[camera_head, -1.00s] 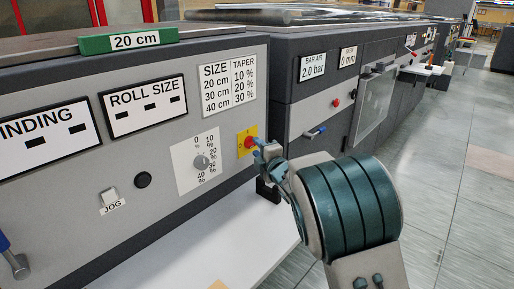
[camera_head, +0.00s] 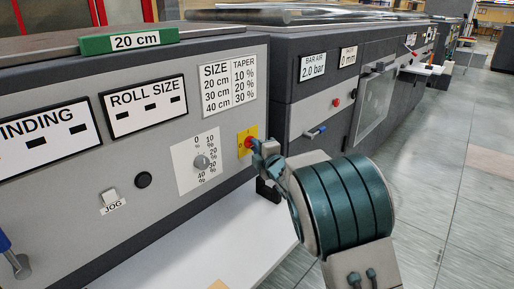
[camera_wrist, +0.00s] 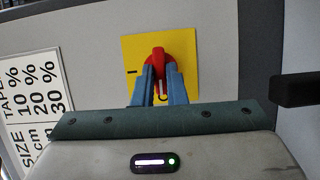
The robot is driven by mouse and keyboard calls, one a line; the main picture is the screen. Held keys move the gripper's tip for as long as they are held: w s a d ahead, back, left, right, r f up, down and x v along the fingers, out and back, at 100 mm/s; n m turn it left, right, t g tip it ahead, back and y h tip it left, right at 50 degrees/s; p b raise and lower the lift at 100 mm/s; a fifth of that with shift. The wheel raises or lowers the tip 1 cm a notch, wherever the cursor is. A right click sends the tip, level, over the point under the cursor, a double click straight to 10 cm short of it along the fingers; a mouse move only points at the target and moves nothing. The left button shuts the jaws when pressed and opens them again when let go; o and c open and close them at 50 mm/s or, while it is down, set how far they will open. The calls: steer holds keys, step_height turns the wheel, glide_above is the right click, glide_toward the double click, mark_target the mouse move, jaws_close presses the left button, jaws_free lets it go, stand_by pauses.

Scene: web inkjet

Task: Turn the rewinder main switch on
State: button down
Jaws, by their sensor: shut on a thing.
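The rewinder main switch is a red rotary handle (camera_wrist: 158,58) on a yellow plate (camera_wrist: 187,48), marked I and O, in the wrist view. In the head view the red switch (camera_head: 248,143) sits on its yellow plate at the right end of the grey panel. My gripper (camera_wrist: 158,82) has its two blue fingers shut on the red handle, one on each side. In the head view my gripper (camera_head: 256,148) reaches the switch from the right. The fingers hide part of the handle and the lower part of the plate.
Left of the switch is the taper dial (camera_head: 201,162), then a black button (camera_head: 143,180) and the JOG switch (camera_head: 110,197). A white surface (camera_head: 200,250) lies below the panel. A dark bar (camera_wrist: 298,90) juts in at the right of the wrist view.

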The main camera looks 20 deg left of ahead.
steer(key=shift+r, duration=0.1)
steer(key=m+g+p, duration=0.2)
steer(key=m+p, duration=0.2)
steer(key=p, duration=0.5)
steer(key=m+g+p, duration=0.3)
steer(key=m+p, duration=0.1)
steer(key=p, duration=0.6)
steer(key=m+g+p, duration=0.2)
steer(key=m+p, duration=0.3)
steer(key=p, duration=0.4)
steer(key=shift+w+d+r, duration=0.2)
steer(key=shift+w+r, duration=0.2)
steer(key=shift+f+g+p, duration=0.1)
steer(key=shift+g+p, duration=0.2)
steer(key=shift+p, duration=0.05)
steer(key=c, duration=1.5)
jaws_free()
steer(key=shift+o, duration=0.2)
